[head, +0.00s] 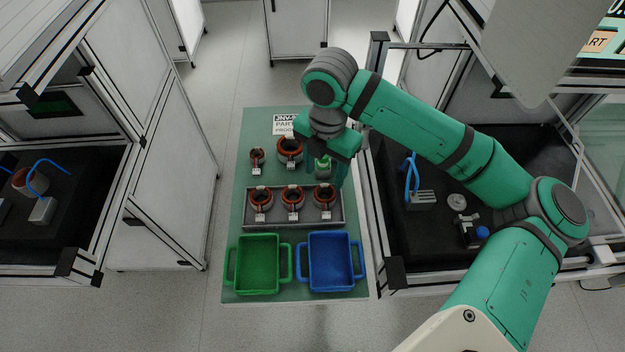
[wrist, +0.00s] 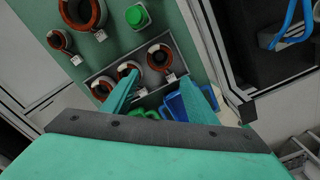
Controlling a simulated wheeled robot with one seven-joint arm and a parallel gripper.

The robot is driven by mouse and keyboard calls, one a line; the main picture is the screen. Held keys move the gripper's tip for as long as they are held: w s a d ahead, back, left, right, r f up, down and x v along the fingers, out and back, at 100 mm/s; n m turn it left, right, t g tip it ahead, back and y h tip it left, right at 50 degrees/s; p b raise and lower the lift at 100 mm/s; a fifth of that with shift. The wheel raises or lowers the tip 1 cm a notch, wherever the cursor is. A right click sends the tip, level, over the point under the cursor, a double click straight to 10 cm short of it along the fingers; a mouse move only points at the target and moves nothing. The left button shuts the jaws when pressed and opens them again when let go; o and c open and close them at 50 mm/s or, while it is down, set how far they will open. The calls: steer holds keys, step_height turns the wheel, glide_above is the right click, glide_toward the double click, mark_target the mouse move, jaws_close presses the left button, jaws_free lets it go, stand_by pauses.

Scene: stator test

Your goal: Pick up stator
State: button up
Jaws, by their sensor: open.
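Three stators with orange-brown windings and white tags stand in a row in a grey tray (head: 300,224): a left one (head: 261,198), a middle one (head: 292,199) and a right one (head: 325,196). A larger stator (head: 290,148) and a smaller one (head: 257,158) stand on the green table behind the tray. My gripper (head: 326,172) is open and empty above the tray's right end. In the wrist view, the right tray stator (wrist: 158,56) lies ahead of the gap between my fingers (wrist: 171,84). One finger partly covers the middle stator (wrist: 127,69).
A green button-like part (head: 323,167) sits behind the tray, under my gripper. A green bin (head: 258,264) and a blue bin (head: 331,262) stand in front of the tray. A framed workstation (head: 385,240) borders the table's right side; a sign (head: 285,124) stands at the back.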

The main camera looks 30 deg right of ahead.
glide_toward(325, 192)
steer(key=shift+s+a+f, duration=0.2)
steer(key=shift+s+a, duration=0.55)
steer(key=shift+a, duration=0.3)
steer(key=shift+w+f, duration=0.15)
steer(key=shift+f, duration=0.35)
steer(key=f, duration=0.4)
steer(key=shift+s+d, duration=0.2)
steer(key=shift+d, duration=0.1)
steer(key=shift+a+f, duration=0.1)
steer(key=shift+f, duration=0.3)
steer(key=c, duration=1)
